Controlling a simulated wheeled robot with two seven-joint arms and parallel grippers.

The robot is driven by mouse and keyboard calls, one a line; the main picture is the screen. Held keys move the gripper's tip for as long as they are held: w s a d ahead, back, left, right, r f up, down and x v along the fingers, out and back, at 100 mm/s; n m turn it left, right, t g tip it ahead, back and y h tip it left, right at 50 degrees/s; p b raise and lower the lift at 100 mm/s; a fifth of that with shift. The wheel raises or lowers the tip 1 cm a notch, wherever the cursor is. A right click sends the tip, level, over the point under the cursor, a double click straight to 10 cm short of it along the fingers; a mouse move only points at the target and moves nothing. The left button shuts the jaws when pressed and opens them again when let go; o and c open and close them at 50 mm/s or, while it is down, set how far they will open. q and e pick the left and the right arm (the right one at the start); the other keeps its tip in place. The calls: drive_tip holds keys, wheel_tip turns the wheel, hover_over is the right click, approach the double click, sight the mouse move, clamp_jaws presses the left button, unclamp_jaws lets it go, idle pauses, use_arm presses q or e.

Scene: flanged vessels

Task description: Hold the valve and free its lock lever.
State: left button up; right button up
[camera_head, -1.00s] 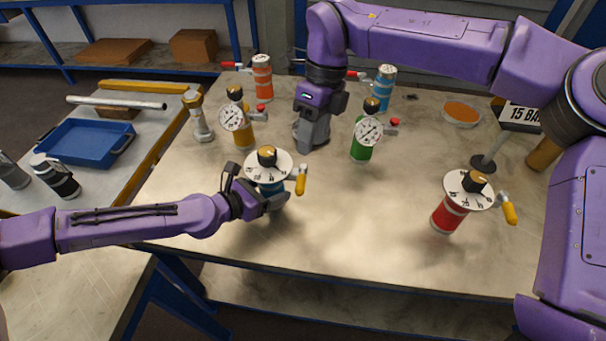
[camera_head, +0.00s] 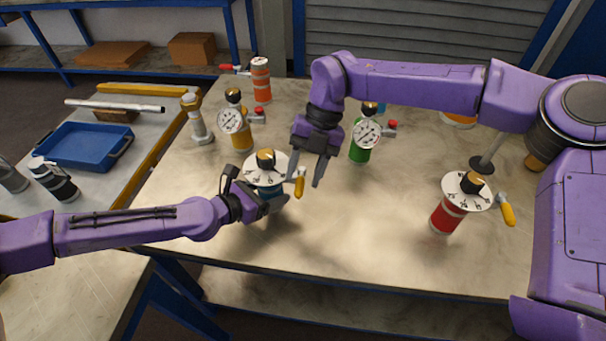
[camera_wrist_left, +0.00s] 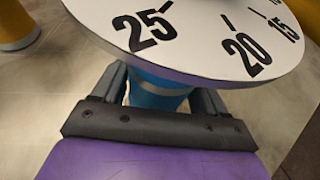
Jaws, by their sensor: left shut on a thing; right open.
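The valve held by me is a blue vessel with a white numbered dial (camera_head: 262,172), a black and gold knob on top and a yellow lock lever (camera_head: 299,183) on its right side. My left gripper (camera_head: 277,203) is shut on the blue body below the dial. In the left wrist view the blue body (camera_wrist_left: 160,92) stands between the fingers under the dial (camera_wrist_left: 200,35). My right gripper (camera_head: 307,172) is open, pointing down beside the yellow lever. I cannot tell whether a finger touches the lever.
A green gauge vessel (camera_head: 361,150) stands just right of my right gripper. A yellow gauge vessel (camera_head: 240,136) and an orange one (camera_head: 261,80) stand behind. A red dial vessel (camera_head: 446,214) is at the right. The front middle of the table is clear.

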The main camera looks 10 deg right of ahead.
drive_tip(key=shift+s+a+f, duration=0.2)
drive_tip(key=shift+s+f, duration=0.05)
drive_tip(key=shift+f, duration=0.35)
clamp_jaws()
drive_tip(key=shift+d, duration=0.1)
drive_tip(key=shift+w+d+n+h, duration=0.6)
drive_tip(key=shift+n+h, duration=0.65)
drive_tip(key=shift+n, duration=1.75)
drive_tip(key=shift+w+d+n+h, duration=0.6)
drive_tip(key=shift+n+h, duration=0.7)
drive_tip(key=shift+n, duration=1.7)
drive_tip(key=shift+w+d+n+h, duration=0.6)
drive_tip(key=shift+n+h, duration=0.65)
drive_tip(key=shift+n, duration=1.75)
drive_tip(key=shift+d, duration=0.1)
unclamp_jaws()
